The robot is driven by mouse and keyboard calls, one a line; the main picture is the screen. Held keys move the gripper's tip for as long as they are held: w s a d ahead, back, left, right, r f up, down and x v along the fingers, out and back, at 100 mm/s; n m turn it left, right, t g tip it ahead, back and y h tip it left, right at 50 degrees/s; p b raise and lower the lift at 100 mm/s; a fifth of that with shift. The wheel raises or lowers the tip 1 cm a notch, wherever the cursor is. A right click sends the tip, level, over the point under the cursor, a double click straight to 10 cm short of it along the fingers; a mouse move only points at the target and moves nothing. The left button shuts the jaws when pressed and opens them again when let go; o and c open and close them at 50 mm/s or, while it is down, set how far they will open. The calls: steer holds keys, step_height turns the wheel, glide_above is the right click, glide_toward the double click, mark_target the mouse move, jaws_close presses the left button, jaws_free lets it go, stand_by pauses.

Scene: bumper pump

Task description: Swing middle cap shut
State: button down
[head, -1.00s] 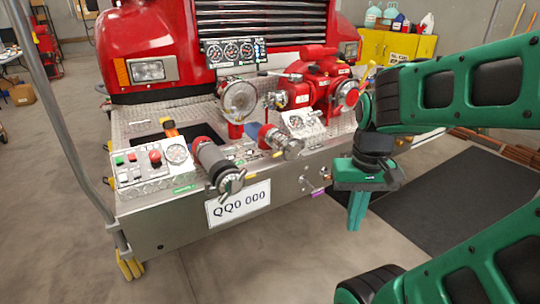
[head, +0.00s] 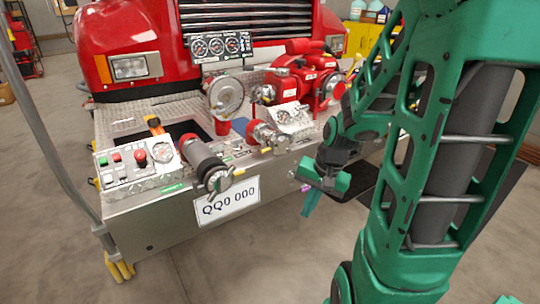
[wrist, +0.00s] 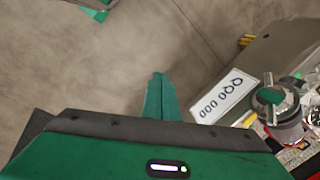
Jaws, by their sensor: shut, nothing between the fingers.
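In the head view, several capped fittings stand on the bumper pump. A large round silver cap (head: 225,95) faces forward above a red pipe. A smaller silver outlet (head: 270,138) with a red ring sits between it and the bumper's front edge. A front left outlet ends in a silver lugged cap (head: 216,180), which also shows in the wrist view (wrist: 268,98). I cannot tell for sure which one is the middle cap. My gripper (head: 307,212) is shut and empty, pointing down in front of the bumper, right of the plate, touching no cap. Its fingers also show in the wrist view (wrist: 160,76).
The steel bumper (head: 160,225) carries a control panel (head: 135,162), a number plate (head: 226,200) and a red pump (head: 305,75). A grey pole (head: 50,145) stands at the left. My arm covers much of the right side. The floor ahead of the bumper is clear.

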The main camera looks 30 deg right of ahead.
steer(key=w+a+f+m+t+y, duration=0.2)
steer(key=w+f+m+t, duration=0.1)
steer(key=w+f+m, duration=0.3)
steer(key=m+t+h, duration=0.2)
steer(key=m+t, duration=0.9)
steer(key=m, duration=0.7)
glide_toward(266, 150)
steer(key=w, duration=0.4)
steer(key=w+a+f, duration=0.1)
steer(key=w, duration=0.1)
steer(key=shift+w+f, duration=0.1)
steer(key=shift+w, duration=0.15)
steer(key=shift+d, duration=0.1)
